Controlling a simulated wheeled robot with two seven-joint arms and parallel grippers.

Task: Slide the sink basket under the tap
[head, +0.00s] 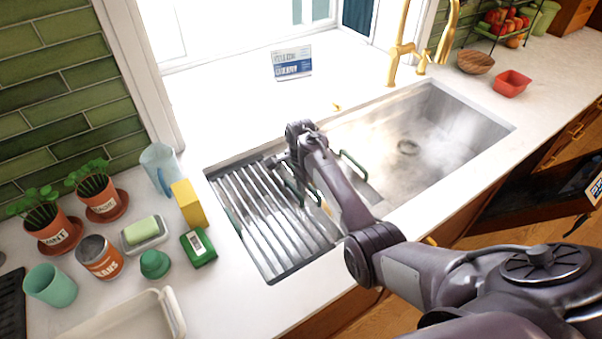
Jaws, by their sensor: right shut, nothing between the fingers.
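The sink basket (366,190) sits in the left-middle part of the steel sink (455,150). It appears as a grey tray with green handles, and my right arm hides much of it. The gold tap (398,62) stands behind the sink, to the right of the basket. My right gripper (272,161) is shut and empty. It is over the back left part of the sink, left of the basket, near the ribbed rack. I cannot tell whether it touches anything. My left gripper is not in view.
A ribbed metal rack (262,215) covers the sink's left end. The right part of the sink is empty around the drain (408,147). A yellow box (188,203) and green box (198,248) stand left of the sink. A red bowl (511,84) stands right of it.

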